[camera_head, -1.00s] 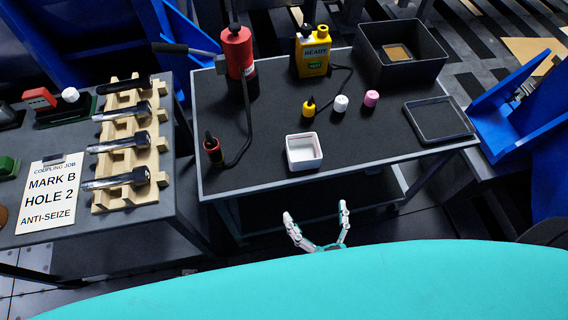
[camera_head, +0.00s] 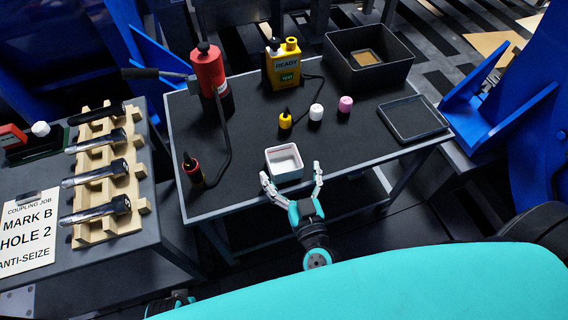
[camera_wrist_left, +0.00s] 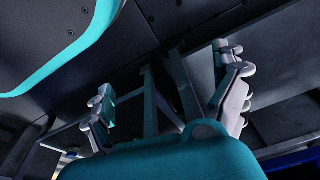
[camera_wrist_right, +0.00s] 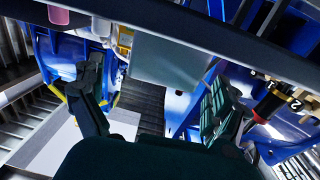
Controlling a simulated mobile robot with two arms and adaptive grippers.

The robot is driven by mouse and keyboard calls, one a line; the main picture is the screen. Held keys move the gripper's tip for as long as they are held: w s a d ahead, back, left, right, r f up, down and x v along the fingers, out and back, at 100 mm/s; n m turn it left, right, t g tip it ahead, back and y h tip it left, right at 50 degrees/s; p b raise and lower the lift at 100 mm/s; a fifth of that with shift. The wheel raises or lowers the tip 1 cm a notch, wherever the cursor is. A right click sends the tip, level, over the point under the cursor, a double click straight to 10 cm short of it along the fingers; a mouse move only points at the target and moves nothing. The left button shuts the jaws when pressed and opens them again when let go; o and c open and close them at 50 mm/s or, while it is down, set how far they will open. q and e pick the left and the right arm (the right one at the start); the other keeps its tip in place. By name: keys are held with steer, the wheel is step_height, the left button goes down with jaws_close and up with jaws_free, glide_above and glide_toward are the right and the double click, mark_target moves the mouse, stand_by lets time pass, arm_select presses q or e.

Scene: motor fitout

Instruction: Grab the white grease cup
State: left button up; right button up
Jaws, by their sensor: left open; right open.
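The white grease cup (camera_head: 316,112) is a small rounded white piece standing on the dark cart top, between a yellow-and-black one (camera_head: 285,120) and a pink one (camera_head: 346,104). My right gripper (camera_head: 291,174) is open and empty at the cart's front edge, fingers pointing toward a square white box, well short of the white cup. Its spread fingers also show in the right wrist view (camera_wrist_right: 155,82), with nothing between them. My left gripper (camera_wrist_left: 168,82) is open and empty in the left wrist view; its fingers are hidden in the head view.
The square white box (camera_head: 284,163) stands between my right gripper and the cup. A red pump (camera_head: 208,72) with a hose, a yellow unit (camera_head: 284,66), a black bin (camera_head: 340,62) and a shallow tray (camera_head: 412,120) are on the cart. A wooden rack (camera_head: 100,180) stands left.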

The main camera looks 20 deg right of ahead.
mark_target(280, 147)
steer(key=w, duration=0.4)
steer(key=shift+w+a+r, duration=0.1)
steer(key=shift+w+r, duration=0.05)
steer(key=shift+w, duration=0.2)
steer(key=c, duration=1.1)
